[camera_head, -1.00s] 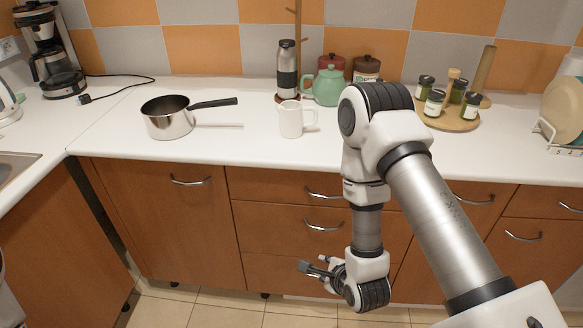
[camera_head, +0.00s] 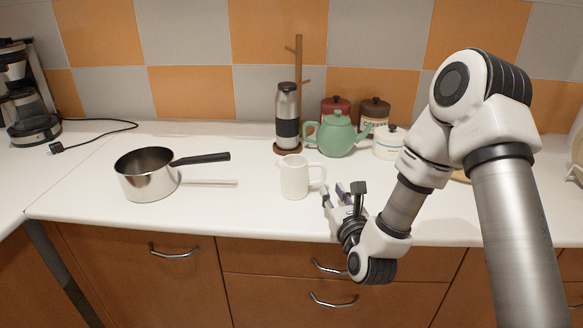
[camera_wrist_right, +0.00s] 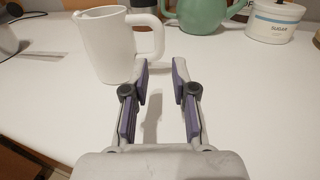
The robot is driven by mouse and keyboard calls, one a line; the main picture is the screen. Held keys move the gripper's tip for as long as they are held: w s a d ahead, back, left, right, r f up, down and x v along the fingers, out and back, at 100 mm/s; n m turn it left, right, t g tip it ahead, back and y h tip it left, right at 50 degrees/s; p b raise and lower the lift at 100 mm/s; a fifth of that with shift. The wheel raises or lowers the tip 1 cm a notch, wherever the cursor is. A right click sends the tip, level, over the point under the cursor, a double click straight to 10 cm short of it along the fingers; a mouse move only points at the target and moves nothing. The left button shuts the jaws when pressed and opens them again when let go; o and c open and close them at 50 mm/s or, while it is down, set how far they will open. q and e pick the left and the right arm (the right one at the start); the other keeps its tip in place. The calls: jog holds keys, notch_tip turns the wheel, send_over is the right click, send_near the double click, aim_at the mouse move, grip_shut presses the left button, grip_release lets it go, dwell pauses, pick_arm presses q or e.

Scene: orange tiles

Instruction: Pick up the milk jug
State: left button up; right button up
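The milk jug (camera_head: 294,178) is a plain white jug with a handle on its right side. It stands upright on the white counter (camera_head: 238,225) near the middle. My right gripper (camera_head: 342,193) is open and empty, to the right of the jug and a little in front of it. In the right wrist view the jug (camera_wrist_right: 106,45) is at the upper left, with its handle just beyond the open fingers (camera_wrist_right: 160,80). The fingers appear apart from the jug. My left gripper does not show in either view.
A steel saucepan (camera_head: 148,184) stands left of the jug, its handle pointing right. Behind the jug are a green teapot (camera_head: 337,138), a steel flask (camera_head: 287,112) and a white sugar canister (camera_head: 388,146). The counter in front of the jug is clear.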

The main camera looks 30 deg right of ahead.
aim_at(325, 176)
jog(key=shift+w+r, duration=0.1)
jog(key=shift+r, duration=0.2)
jog(key=shift+w+d+r, duration=0.15)
jog(key=shift+w, duration=0.15)
jog(key=p+x, duration=0.2)
jog(key=x, duration=0.4)
jog(key=shift+w+d, duration=0.1)
jog(key=shift+w, duration=0.2)
grip_shut()
